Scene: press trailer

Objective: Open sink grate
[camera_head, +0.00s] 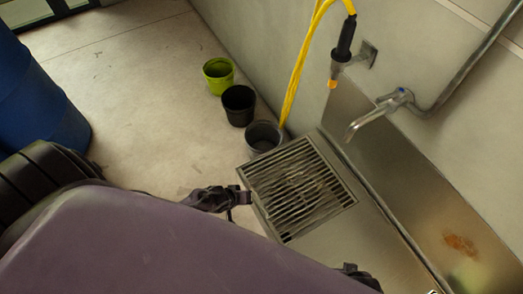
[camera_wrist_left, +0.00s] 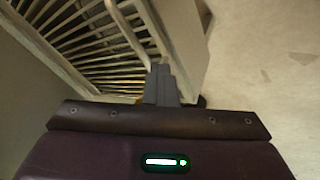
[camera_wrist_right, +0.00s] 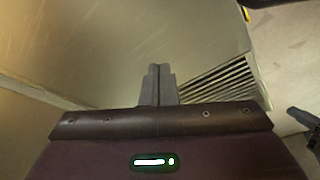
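The sink grate (camera_head: 285,213) is a square of dark metal bars in a pale frame, on the left end of the metal sink. My left gripper (camera_head: 240,197) is at its left edge. In the left wrist view, the fingers (camera_wrist_left: 160,75) are together at the end of a pale U-shaped handle (camera_wrist_left: 128,30) on the grate's side and look shut on it; the contact itself is partly hidden. My right gripper (camera_wrist_right: 160,75) is shut and empty over the bare sink top beside the grate. In the head view, only a dark part of it shows at the bottom.
A faucet (camera_head: 370,118) and a sprayer (camera_head: 343,45) with a yellow hose are on the wall above the sink. Green (camera_head: 218,75), black (camera_head: 239,104) and grey (camera_head: 263,137) buckets line the wall. A blue barrel (camera_head: 40,100) stands left. The floor between is clear.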

